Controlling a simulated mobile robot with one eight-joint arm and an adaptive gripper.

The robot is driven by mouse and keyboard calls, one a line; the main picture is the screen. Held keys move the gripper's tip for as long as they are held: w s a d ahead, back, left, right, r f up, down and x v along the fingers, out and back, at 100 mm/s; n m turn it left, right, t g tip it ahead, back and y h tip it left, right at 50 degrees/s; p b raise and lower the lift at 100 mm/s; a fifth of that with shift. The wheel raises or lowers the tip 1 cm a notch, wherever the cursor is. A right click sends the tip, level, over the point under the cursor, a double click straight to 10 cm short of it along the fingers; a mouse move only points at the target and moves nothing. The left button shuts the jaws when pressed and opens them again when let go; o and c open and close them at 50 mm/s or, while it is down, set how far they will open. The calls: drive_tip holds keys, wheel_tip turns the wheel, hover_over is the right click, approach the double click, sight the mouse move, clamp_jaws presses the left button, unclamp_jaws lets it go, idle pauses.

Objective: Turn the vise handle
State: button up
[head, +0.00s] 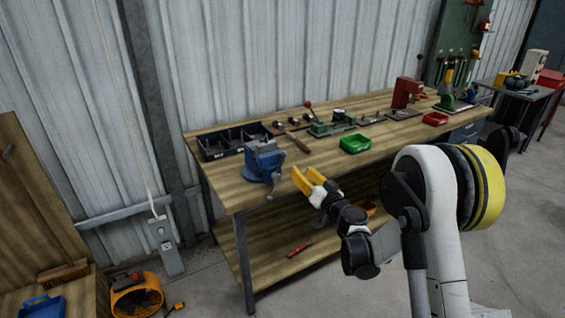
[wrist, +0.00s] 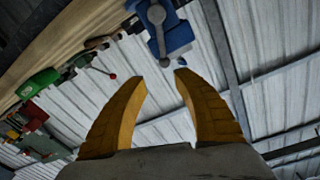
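The blue vise (head: 262,163) is mounted at the near left end of the wooden workbench (head: 225,190). In the wrist view the vise (wrist: 178,36) is at the top centre. Its grey handle (wrist: 159,36) runs down from a round hub on the vise face. My gripper (head: 303,172) has yellow fingers and is to the right of the vise in the head view. In the wrist view the gripper (wrist: 161,79) is open and empty, with the handle's lower end just beyond the gap between the fingertips. They look apart from it.
A black divided bin (head: 232,141) is behind the vise. A hammer-like tool (head: 299,143) and a green tray (head: 355,144) are on the bench to the right. A red press (head: 405,92) is farther along. The bench front between the vise and the tray is mostly clear.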

sight(282, 165)
drive_tip(key=shift+n+g+y, duration=0.3)
drive_tip(key=w+a+f+b, duration=0.1)
drive_tip(key=w+a, duration=0.1)
drive_tip(key=w+a+f, duration=0.1)
drive_tip(key=w+a, duration=0.1)
drive_tip(key=w, duration=0.1)
drive_tip(key=w+a+f+b, duration=0.1)
drive_tip(key=w+a, duration=0.1)
drive_tip(key=a, duration=0.1)
drive_tip(key=shift+w+b, duration=0.35)
drive_tip(key=shift+w, duration=0.05)
drive_tip(key=shift+w+a+r, duration=0.1)
drive_tip(key=shift+w+a, duration=0.15)
drive_tip(key=shift+w, duration=0.15)
clamp_jaws()
